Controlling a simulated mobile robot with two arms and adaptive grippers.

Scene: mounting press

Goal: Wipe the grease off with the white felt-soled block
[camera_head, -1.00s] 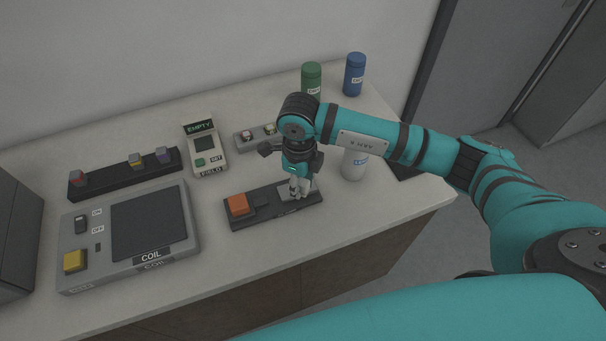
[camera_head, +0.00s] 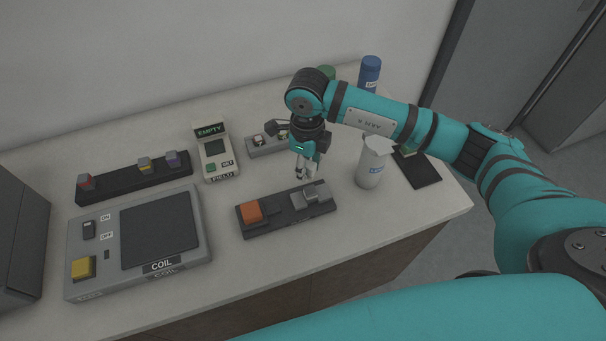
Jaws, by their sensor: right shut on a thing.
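My right gripper (camera_head: 306,172) points down just behind the dark tray (camera_head: 276,222). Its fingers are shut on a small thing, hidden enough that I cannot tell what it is. The tray carries an orange square block (camera_head: 251,211) on the left and a grey metal piece with a raised part (camera_head: 318,192) on the right; the fingers appear clear of both. Small blocks sit in a grey rack (camera_head: 264,146) behind the gripper, one of them whitish (camera_head: 259,140). I cannot make out a felt sole or grease. My left gripper is out of view.
A white labelled cup (camera_head: 371,168) stands right of the gripper, beside a dark mat (camera_head: 422,172) with a greenish block. Behind stand a blue bottle (camera_head: 369,72) and a partly hidden green one (camera_head: 326,72). The EMPTY field meter (camera_head: 213,150) and COIL unit (camera_head: 205,232) are left.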

